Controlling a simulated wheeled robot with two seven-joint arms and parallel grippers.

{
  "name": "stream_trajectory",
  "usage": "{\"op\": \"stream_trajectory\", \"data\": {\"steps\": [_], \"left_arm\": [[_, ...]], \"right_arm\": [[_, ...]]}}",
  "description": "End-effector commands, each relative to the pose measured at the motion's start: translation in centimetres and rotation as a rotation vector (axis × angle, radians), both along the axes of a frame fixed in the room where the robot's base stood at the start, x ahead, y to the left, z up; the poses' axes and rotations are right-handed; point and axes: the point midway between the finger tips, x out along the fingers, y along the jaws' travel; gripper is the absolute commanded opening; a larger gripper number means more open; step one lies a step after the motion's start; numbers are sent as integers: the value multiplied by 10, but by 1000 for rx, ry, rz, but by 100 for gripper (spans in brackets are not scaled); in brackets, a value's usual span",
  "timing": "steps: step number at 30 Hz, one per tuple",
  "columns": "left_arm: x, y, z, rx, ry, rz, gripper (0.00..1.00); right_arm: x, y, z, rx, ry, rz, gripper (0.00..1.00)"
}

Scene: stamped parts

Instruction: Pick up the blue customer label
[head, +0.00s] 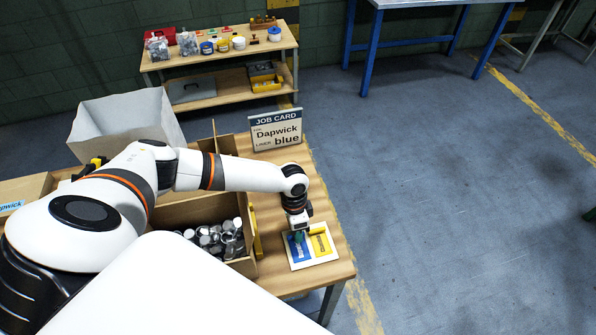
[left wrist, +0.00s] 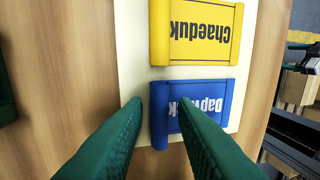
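The blue customer label (head: 301,254) lies on a pale sheet (head: 327,256) near the table's right front corner. In the left wrist view the blue label (left wrist: 208,87) reads "Dapwick" upside down, and its raised, curled left edge lies between my fingertips. My left gripper (left wrist: 160,106) is open, its green fingers apart over the label; I cannot tell whether they touch it. It also shows in the head view (head: 298,236), pointing down at the label. The yellow label (left wrist: 196,32) reads "Chaeduk" and lies beside the blue one. My right gripper is not in view.
A job card (head: 276,130) naming Dapwick and blue stands at the table's back. An open box (head: 190,209) of metal parts stands left of the labels. A large pale bin (head: 125,115) is farther back. Floor to the right is clear.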

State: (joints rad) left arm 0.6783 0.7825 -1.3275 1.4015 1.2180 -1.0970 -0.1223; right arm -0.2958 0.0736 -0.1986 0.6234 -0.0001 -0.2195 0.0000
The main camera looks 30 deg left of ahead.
Motion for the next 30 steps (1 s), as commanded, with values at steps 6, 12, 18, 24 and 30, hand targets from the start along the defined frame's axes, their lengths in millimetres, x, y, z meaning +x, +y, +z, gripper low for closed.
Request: {"op": "stream_trajectory", "data": {"steps": [6,12,18,24,30], "left_arm": [[0,0,0,0,0,0,14],[0,0,0,0,0,0,0],[0,0,1,0,-1,0,0],[1,0,14,-2,-2,0,0],[1,0,54,-1,-6,-1,0]], "right_arm": [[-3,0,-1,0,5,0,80],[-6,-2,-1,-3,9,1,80],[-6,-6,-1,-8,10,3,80],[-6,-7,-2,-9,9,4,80],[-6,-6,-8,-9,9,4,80]]}}
